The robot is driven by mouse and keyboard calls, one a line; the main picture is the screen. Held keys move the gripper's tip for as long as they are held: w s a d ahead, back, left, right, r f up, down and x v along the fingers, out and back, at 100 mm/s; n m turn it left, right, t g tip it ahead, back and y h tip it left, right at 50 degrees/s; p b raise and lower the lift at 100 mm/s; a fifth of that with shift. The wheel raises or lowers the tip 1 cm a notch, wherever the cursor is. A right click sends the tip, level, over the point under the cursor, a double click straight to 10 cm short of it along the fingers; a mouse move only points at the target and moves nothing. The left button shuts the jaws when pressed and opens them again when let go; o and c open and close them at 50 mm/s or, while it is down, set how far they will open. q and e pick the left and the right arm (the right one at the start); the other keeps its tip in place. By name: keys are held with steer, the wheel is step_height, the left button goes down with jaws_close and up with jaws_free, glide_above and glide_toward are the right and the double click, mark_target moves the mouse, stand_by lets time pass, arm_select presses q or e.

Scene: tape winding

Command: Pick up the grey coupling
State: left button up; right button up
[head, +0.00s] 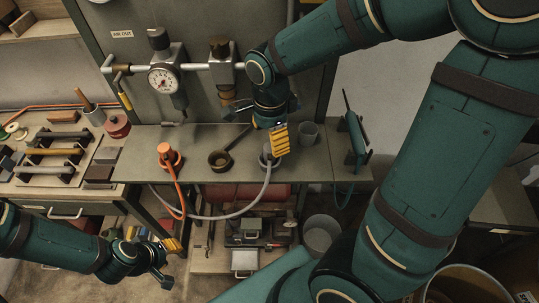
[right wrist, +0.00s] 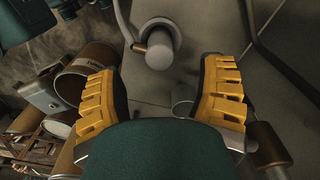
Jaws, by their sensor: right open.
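The grey coupling (head: 267,160) stands on the bench shelf at the end of a grey hose, partly hidden behind my right gripper (head: 279,140). In the right wrist view the grey coupling (right wrist: 160,47) is a round grey piece ahead of the fingertips, roughly centred between them. My right gripper (right wrist: 160,72) is open, with its yellow fingers wide apart and nothing between them that I can see as held. My left gripper (head: 172,258) is low at the left, in front of the bench and away from the coupling; its finger opening is unclear.
A gauge (head: 162,79) and pipes hang on the panel behind.

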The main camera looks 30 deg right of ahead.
mark_target(270, 154)
steer(key=shift+f+b, duration=0.65)
steer(key=shift+f, duration=2.8)
steer(key=shift+o, duration=0.2)
jaws_close()
